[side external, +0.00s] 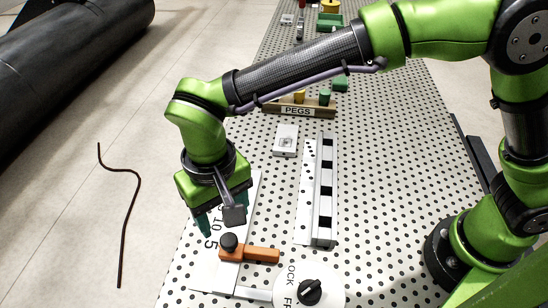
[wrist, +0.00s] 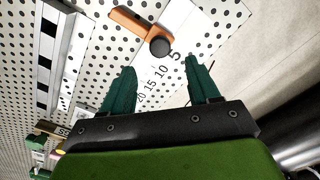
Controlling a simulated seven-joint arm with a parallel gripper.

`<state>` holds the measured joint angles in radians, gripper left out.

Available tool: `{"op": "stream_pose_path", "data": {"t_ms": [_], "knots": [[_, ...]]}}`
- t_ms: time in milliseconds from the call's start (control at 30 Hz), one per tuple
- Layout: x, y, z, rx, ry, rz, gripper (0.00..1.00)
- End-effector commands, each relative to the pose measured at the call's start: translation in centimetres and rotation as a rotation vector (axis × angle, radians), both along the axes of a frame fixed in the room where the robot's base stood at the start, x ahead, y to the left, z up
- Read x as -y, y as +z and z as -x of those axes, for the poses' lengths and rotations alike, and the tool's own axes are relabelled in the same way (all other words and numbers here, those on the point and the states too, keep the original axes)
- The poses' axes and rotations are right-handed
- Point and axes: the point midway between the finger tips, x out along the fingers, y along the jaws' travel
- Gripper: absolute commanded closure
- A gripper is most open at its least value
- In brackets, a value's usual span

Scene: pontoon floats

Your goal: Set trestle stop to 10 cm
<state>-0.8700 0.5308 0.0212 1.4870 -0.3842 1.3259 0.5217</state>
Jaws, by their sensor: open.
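The stop is an orange bar (side external: 262,254) with a round black knob (side external: 229,242). It sits across a white plate with a printed scale (side external: 222,208) that reads 5, 10, 15, 20. In the wrist view the orange bar (wrist: 130,20) and black knob (wrist: 160,46) lie beside the 5, at the low end of the scale (wrist: 173,22). My gripper (side external: 219,222) is open and empty above the scale, on the higher-number side of the knob. In the wrist view its green fingers (wrist: 158,70) stand apart, with the numbers between them. The stop's exact reading edge is unclear.
A white dial with a black knob (side external: 309,291), its lettering partly cut off, is near the front. A slotted rail (side external: 322,190), a small white box (side external: 286,140) and a PEGS block (side external: 297,110) stand on the perforated table. Floor lies left of the table.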

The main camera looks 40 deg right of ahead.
Motion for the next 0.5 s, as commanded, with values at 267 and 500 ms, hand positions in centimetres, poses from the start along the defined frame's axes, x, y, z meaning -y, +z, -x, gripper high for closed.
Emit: {"op": "stream_pose_path", "data": {"t_ms": [267, 500], "knots": [[0.1, -5.4, 0.1, -0.003, 0.0, 0.003, 0.39], [0.0, -7.3, 0.0, 0.0, 0.0, 0.0, 0.39]]}}
